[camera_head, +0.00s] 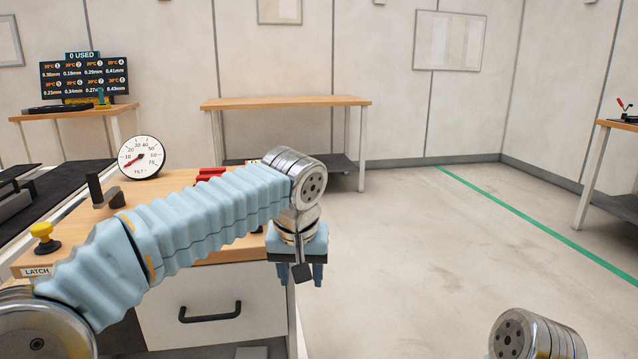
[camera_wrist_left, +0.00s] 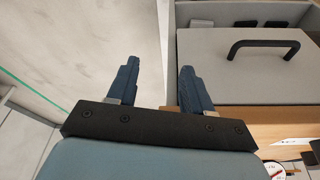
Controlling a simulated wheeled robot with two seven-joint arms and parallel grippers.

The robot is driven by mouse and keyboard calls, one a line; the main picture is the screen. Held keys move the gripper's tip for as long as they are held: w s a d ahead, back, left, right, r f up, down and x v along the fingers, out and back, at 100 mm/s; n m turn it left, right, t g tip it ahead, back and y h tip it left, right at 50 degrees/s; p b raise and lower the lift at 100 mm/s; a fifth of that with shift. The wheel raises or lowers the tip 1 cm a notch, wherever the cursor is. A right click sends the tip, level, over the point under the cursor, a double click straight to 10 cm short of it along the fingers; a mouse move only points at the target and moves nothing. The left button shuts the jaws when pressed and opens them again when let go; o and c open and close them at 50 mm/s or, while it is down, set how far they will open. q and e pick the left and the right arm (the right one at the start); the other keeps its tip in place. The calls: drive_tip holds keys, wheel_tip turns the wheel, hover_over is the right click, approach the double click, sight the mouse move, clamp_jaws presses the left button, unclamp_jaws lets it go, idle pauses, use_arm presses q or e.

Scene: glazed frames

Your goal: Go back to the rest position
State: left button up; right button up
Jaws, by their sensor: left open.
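My left arm reaches in from the left across the workbench (camera_head: 225,255) in the head view. My left gripper (camera_head: 302,278) hangs pointing down beside the bench's right front corner. In the left wrist view my left gripper (camera_wrist_left: 155,88) shows two dark blue fingers spread apart with nothing between them. Bare floor and the side of the drawer cabinet lie beyond the fingers. Part of my right arm (camera_head: 535,338) shows at the bottom right of the head view. My right gripper is out of view.
The bench carries a round dial gauge (camera_head: 141,158), a yellow knob (camera_head: 44,236) and a dark lever (camera_head: 104,192). Its drawer has a black handle (camera_head: 210,312), also in the left wrist view (camera_wrist_left: 263,44). A table (camera_head: 285,103) stands at the back wall. Floor (camera_head: 440,250) at right is clear.

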use_arm(q)
wheel_tip(320, 180, down, 28)
drive_tip(key=m+g+h, duration=0.1)
drive_tip(key=g+h, duration=0.2)
drive_tip(key=s+a+f+n, duration=0.1)
drive_tip(key=s+a+f, duration=0.2)
drive_tip(key=s+f, duration=0.6)
drive_tip(key=s+a+f+n+h, duration=0.1)
drive_tip(key=s+a+f, duration=0.3)
drive_tip(key=s+f, duration=0.6)
wheel_tip(320, 180, down, 3)
drive_tip(key=shift+s+r+n, duration=0.1)
drive_tip(key=shift+s+n, duration=0.2)
drive_tip(key=shift+n, duration=0.2)
